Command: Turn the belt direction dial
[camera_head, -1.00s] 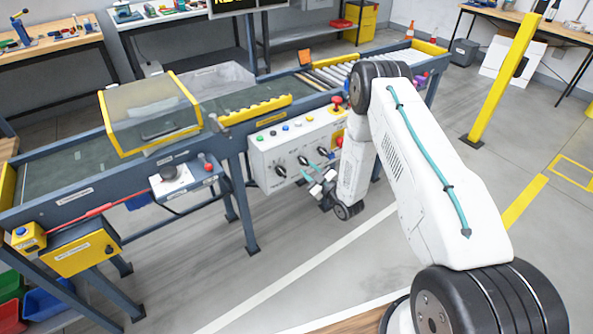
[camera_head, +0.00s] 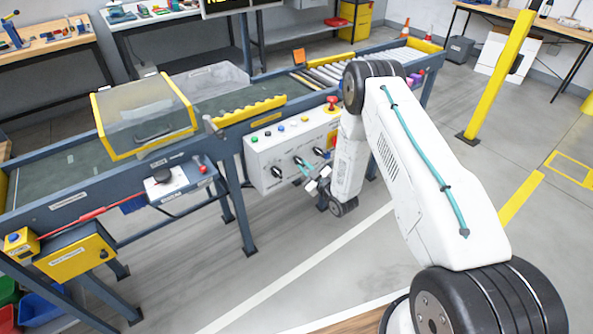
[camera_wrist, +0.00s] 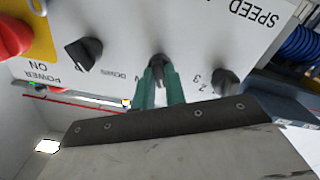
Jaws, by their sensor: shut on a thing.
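The white control panel (camera_head: 262,160) on the conveyor's side carries three black dials in a row. The middle dial (camera_wrist: 157,62) sits between green fingertips in the wrist view, and it also shows in the head view (camera_head: 298,160). My gripper (camera_wrist: 158,78) is shut on this middle dial, one finger on each side. A partly covered label beside it begins with "DOWN". The fingers hide much of the dial, so I cannot tell its exact pointing. In the head view my gripper (camera_head: 306,170) is at the panel's lower front.
The power dial (camera_wrist: 84,53) and the speed dial (camera_wrist: 225,82) flank the held dial closely. A red button (camera_wrist: 12,36) on yellow is beyond the power dial. The conveyor belt (camera_head: 60,168) runs behind the panel. Floor in front is clear; a yellow post (camera_head: 497,80) stands right.

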